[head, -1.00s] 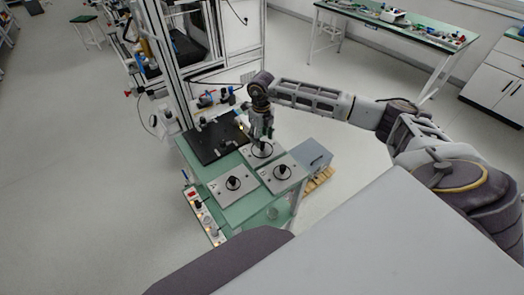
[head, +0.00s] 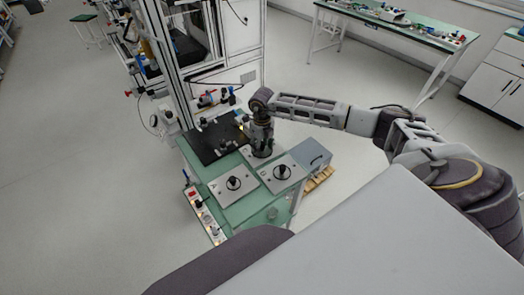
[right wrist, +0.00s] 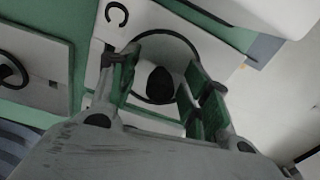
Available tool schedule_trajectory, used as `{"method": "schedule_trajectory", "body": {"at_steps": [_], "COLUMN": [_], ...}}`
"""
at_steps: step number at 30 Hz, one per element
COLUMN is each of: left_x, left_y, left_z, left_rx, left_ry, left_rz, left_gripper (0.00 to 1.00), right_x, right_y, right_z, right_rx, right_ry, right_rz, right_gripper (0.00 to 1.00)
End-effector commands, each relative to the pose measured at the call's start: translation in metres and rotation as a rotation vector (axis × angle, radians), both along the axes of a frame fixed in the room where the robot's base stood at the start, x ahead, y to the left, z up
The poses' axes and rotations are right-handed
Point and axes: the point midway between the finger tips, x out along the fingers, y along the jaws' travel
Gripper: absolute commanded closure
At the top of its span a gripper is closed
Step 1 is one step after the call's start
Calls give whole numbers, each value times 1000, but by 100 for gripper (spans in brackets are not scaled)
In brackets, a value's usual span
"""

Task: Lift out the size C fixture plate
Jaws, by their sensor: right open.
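The size C fixture plate (head: 249,156) is a pale plate lying flat on the green table, partly hidden under my right gripper (head: 263,152). In the right wrist view the plate (right wrist: 150,20) shows a black letter C, a black ring and a dark knob (right wrist: 160,84) in the middle. My right gripper (right wrist: 160,68) is open, pointing down, with a finger on each side of the knob. A gap shows between the knob and both fingers. My left gripper is not in view.
Two similar plates lie close by, one at the front left (head: 218,190) and one at the front right (head: 270,180). A black board (head: 207,147) lies behind to the left, and a grey box (head: 314,154) stands to the right. A tall frame rises behind.

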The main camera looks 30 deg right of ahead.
Motion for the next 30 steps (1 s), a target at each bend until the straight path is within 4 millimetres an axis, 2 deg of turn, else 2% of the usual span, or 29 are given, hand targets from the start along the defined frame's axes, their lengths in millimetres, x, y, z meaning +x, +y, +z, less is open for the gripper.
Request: {"method": "schedule_trajectory", "body": {"at_steps": [6, 7, 18, 30], "left_x": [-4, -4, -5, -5], "left_y": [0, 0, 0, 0], "left_z": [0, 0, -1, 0], "left_rx": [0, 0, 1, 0], "left_ry": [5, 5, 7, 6], "left_rz": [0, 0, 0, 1], "left_gripper": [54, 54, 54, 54], "right_x": [0, 0, 0, 1], "right_y": [0, 0, 0, 0], "right_z": [0, 0, 0, 2], "right_rx": [0, 0, 0, 0], "right_ry": [0, 0, 0, -2], "right_rz": [0, 0, 0, 0], "right_gripper": [52, 55, 100, 100]}}
